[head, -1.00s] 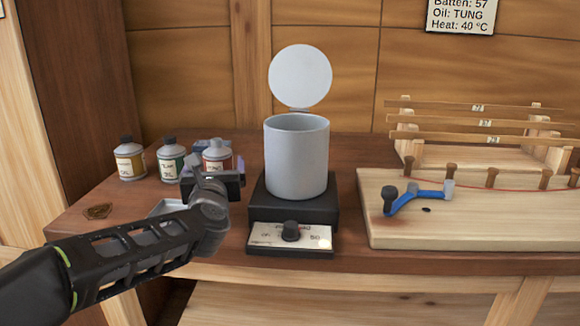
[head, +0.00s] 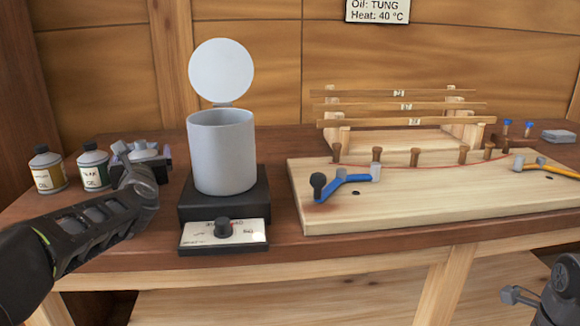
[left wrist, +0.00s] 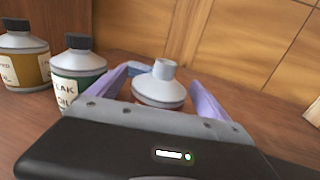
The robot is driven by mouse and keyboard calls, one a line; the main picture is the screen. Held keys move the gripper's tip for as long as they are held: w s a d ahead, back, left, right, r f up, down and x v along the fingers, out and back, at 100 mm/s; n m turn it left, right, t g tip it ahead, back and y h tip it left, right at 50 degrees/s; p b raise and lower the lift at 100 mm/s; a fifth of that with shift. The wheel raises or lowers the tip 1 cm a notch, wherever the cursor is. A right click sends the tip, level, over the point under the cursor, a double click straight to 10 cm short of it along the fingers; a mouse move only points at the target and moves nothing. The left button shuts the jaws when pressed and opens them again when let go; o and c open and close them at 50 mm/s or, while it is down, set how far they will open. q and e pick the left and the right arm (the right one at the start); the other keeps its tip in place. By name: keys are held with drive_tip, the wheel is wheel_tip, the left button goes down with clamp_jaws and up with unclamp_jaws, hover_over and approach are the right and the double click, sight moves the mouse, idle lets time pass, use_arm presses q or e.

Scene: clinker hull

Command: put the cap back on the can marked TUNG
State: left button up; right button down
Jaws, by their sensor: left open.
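A can with a bare pale neck and no black cap (left wrist: 158,86) stands between the spread fingers of my left gripper (left wrist: 163,80) in the left wrist view. Its label is mostly hidden, so I cannot read TUNG on it. In the head view my left gripper (head: 141,156) is at this can, at the left of the bench, open. I cannot make out a loose cap; my arm hides part of the bench. A dark part of my right arm with a small grey jaw (head: 520,296) shows at the lower right, its opening unclear.
Two black-capped cans, one yellow-labelled (head: 46,172) and one green-labelled (head: 94,170), stand left of it. A grey pot (head: 222,155) with raised lid sits on a heater (head: 223,232) to the right. A pale board (head: 430,200) with pegs lies beyond. A wall sign (head: 378,10) reads TUNG.

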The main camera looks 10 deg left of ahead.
use_arm(q)
drive_tip(key=shift+x, duration=1.45)
use_arm(e)
drive_tip(key=shift+f, duration=0.1)
use_arm(q)
drive_tip(key=shift+r, duration=0.1)
drive_tip(key=c, duration=1.9)
drive_tip(key=shift+r, duration=0.1)
